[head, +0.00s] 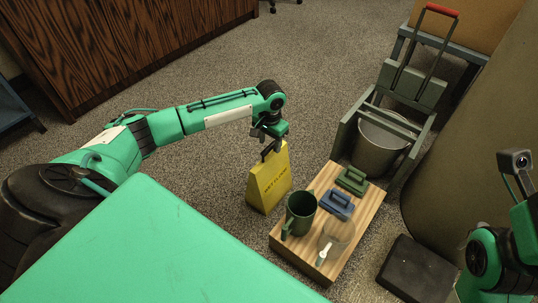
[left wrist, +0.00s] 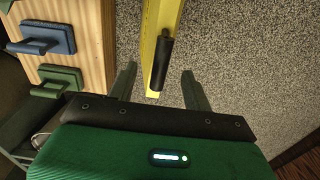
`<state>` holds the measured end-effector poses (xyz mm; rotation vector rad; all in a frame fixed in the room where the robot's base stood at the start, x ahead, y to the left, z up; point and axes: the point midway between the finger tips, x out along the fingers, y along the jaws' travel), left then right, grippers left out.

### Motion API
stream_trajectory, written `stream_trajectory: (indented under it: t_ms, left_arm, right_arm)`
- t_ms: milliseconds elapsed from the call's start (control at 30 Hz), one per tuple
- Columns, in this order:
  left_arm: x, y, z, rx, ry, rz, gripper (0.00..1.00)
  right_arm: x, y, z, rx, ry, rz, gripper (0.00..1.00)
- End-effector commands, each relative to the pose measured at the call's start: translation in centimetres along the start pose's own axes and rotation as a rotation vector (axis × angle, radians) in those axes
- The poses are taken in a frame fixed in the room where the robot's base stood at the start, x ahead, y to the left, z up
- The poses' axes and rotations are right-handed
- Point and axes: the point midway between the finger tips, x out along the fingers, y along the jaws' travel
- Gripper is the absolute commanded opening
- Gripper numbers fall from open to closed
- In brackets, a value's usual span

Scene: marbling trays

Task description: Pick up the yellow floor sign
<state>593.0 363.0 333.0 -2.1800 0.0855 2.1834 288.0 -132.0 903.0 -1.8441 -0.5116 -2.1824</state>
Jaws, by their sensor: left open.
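My left gripper (head: 270,150) is right at the top of the sign. In the left wrist view the two fingers of my left gripper (left wrist: 158,88) are apart, one on each side of the handle, with gaps between. My right arm shows at the right edge; its gripper fingers are not visible.
A wooden board (head: 318,258) right of the sign holds a green mug (head: 300,213), a clear scoop-like item (head: 334,238), a blue float (head: 337,204) and a green float (head: 352,181). Behind stands a cart with a metal bucket (head: 378,150). Carpet left of the sign is free.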

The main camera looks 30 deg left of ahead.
Motion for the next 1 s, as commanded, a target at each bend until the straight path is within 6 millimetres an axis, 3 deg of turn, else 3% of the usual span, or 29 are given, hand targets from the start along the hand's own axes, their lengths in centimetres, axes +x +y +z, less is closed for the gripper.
stream_trajectory:
  t_ms: [167, 600, 967, 1000]
  left_arm:
    - [0.8, 0.0, 0.1, 0.0, 0.0, 0.0, 0.5]
    - [5.2, 0.0, 0.5, 0.0, 0.002, 0.0, 0.5]
    - [5.4, 0.0, 0.5, 0.0, 0.001, -0.001, 0.5]
    - [5.4, 0.0, 0.5, 0.0, 0.001, -0.001, 0.43]
  right_arm:
    - [0.0, -0.1, -0.1, 0.003, 0.007, 0.0, 0.36]
    - [1.0, 0.5, -0.8, 0.004, 0.077, 0.027, 0.36]
    - [1.4, 0.6, -0.8, 0.005, 0.081, 0.03, 0.36]
    - [1.4, 0.6, -0.8, 0.005, 0.081, 0.03, 0.36]
